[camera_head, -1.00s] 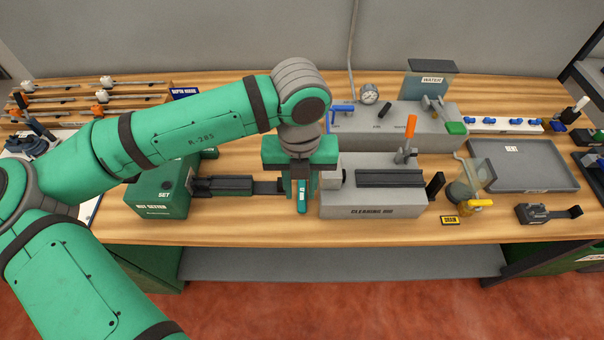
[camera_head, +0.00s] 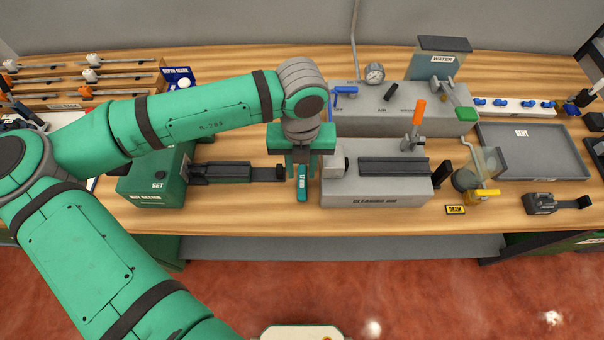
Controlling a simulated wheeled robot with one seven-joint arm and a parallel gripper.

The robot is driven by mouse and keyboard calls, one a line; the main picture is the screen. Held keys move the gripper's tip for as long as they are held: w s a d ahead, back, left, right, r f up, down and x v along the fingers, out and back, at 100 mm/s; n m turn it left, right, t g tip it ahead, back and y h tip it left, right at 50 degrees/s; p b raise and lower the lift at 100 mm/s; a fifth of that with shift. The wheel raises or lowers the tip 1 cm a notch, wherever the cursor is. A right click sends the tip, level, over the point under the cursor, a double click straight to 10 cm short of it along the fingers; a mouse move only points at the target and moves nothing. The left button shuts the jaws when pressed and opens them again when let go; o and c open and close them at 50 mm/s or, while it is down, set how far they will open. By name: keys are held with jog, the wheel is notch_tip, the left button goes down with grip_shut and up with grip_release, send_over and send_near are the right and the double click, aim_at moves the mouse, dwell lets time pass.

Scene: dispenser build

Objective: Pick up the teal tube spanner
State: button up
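The teal tube spanner (camera_head: 302,186) shows as a short teal bar with a white size label, in the gap between the green nut setter and the grey cleaning rig. My gripper (camera_head: 302,170) points down right over it, with its green fingers to either side of the spanner's dark upper part. Whether the fingers press on the spanner or stand apart from it cannot be told. The spanner's far end is hidden under my gripper. Whether it touches the bench is also unclear.
The nut setter (camera_head: 158,186) stands close on the left and the cleaning rig (camera_head: 375,193) close on the right. Behind are a grey water unit (camera_head: 430,122) and an orange-handled clamp (camera_head: 417,112). A grey tray (camera_head: 535,155) lies at the right. The bench front strip is bare.

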aim_at(302, 181)
notch_tip(302, 181, down, 4)
jog(key=shift+d+f, duration=0.15)
jog(key=shift+f, duration=0.05)
grip_shut()
dwell(0.4)
dwell(1.0)
